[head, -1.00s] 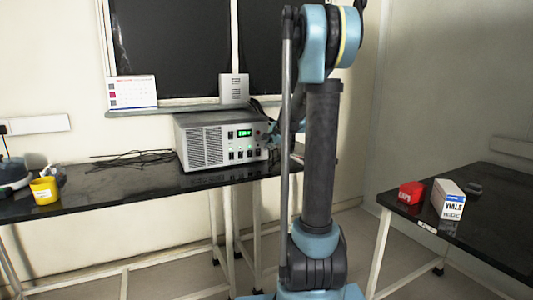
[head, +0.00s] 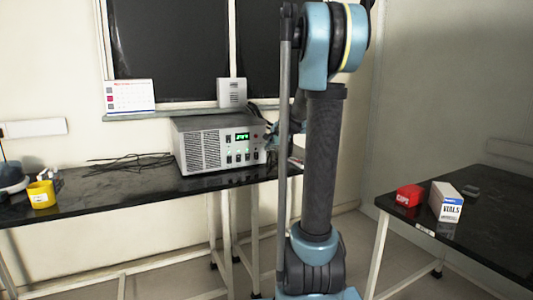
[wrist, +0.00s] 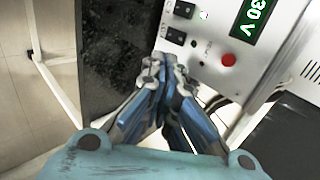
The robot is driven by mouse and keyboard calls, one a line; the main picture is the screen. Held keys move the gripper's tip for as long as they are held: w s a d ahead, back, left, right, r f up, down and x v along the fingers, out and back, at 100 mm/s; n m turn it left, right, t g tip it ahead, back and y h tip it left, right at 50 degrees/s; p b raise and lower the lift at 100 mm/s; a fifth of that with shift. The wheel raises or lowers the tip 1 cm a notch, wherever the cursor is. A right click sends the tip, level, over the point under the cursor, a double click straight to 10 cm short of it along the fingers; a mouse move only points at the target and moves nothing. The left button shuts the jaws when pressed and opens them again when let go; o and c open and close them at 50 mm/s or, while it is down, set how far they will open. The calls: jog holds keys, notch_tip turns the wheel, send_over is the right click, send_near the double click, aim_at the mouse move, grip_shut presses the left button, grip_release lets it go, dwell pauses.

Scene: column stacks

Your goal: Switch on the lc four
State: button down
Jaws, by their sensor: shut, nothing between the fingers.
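The grey power unit (head: 202,150) stands on the left black bench, with a lit green display (head: 242,136) and small switches (head: 238,157) with green lights on its front. In the wrist view its panel (wrist: 270,75) shows two black switches, an upper one (wrist: 184,10) beside a lit lamp and a lower one (wrist: 174,36) beside a lamp that looks dark. A red button (wrist: 228,59) is to their right. I cannot read which switch is LC four. My gripper (wrist: 164,64) is shut and empty, its tips close below the lower switch; contact cannot be told. In the head view it is mostly hidden behind my arm.
A calendar (head: 128,96) stands on the window ledge. The right bench (head: 490,225) holds a red box (head: 409,195) and a vials box (head: 445,201).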

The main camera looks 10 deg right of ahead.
jog(key=shift+s+d+f+t, duration=0.15)
jog(key=shift+s+f+t, duration=0.15)
jog(key=shift+s+f, duration=0.25)
jog(key=shift+s+d+f+t, duration=0.15)
jog(key=shift+s+f+t, duration=0.15)
jog(key=shift+f, duration=0.3)
send_near(256, 156)
jog(key=w+f, duration=0.1)
jog(key=f, duration=0.1)
jog(key=w+f, duration=0.1)
jog(key=w+d+f, duration=0.1)
jog(key=f, duration=0.1)
jog(key=shift+w+f, duration=0.2)
jog(key=shift+f, duration=0.15)
jog(key=shift+w+a+f, duration=0.1)
jog(key=shift+w+a, duration=0.15)
jog(key=shift+w, duration=0.75)
